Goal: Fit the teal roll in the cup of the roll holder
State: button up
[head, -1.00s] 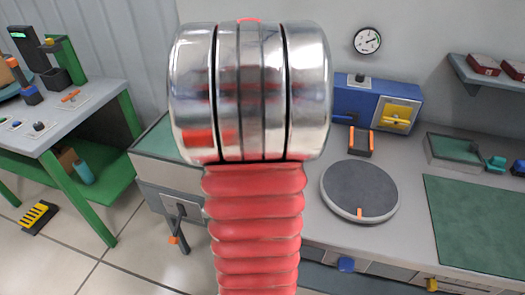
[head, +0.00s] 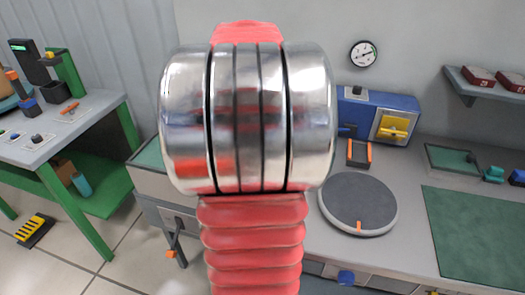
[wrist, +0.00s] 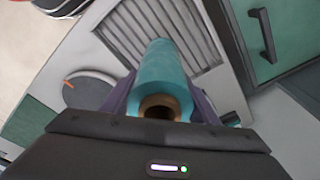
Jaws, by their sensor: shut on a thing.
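The teal roll (wrist: 166,75) is in the wrist view, between the two dark purple jaws of my gripper (wrist: 160,92). My gripper is shut on it. The near end of the roll shows a brown core with a dark hole, and its length points away from the wrist camera. In the head view my red and silver arm fills the middle and hides the gripper and the held roll. I cannot pick out the roll holder or its cup for sure in either view.
On the right bench are a grey round turntable (head: 358,204), a green mat (head: 480,230), a blue machine (head: 375,117) and a black and orange stand (head: 359,153). A green-legged table (head: 85,215) stands left. The wrist view shows a slatted grey panel (wrist: 155,30).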

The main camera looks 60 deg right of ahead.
jog(key=shift+r, duration=2.4)
jog(key=w+a+f+n+t, duration=0.1)
jog(key=w+a+f+n, duration=0.25)
jog(key=w+a, duration=0.35)
jog(key=w+a+f+n, duration=0.2)
jog(key=w+a+n, duration=0.25)
jog(key=w, duration=0.55)
jog(key=w+a+f+n+t, duration=0.1)
jog(key=w+a+f+n, duration=0.1)
jog(key=w+a+n, duration=0.45)
jog(key=w+a+f+n, duration=0.2)
jog(key=w+a+n, duration=0.1)
jog(key=a, duration=0.5)
jog(key=w+a+f+n+y, duration=0.1)
jog(key=w+a+f+n, duration=0.2)
jog(key=a, duration=0.6)
jog(key=w+a+f+n, duration=0.2)
jog(key=w+a+n, duration=0.2)
jog(key=w+a, duration=0.2)
jog(key=a, duration=0.2)
jog(key=shift+w+a+f+n+t, duration=0.15)
jog(key=shift+w+a+n+t, duration=0.2)
jog(key=shift+w+t, duration=0.05)
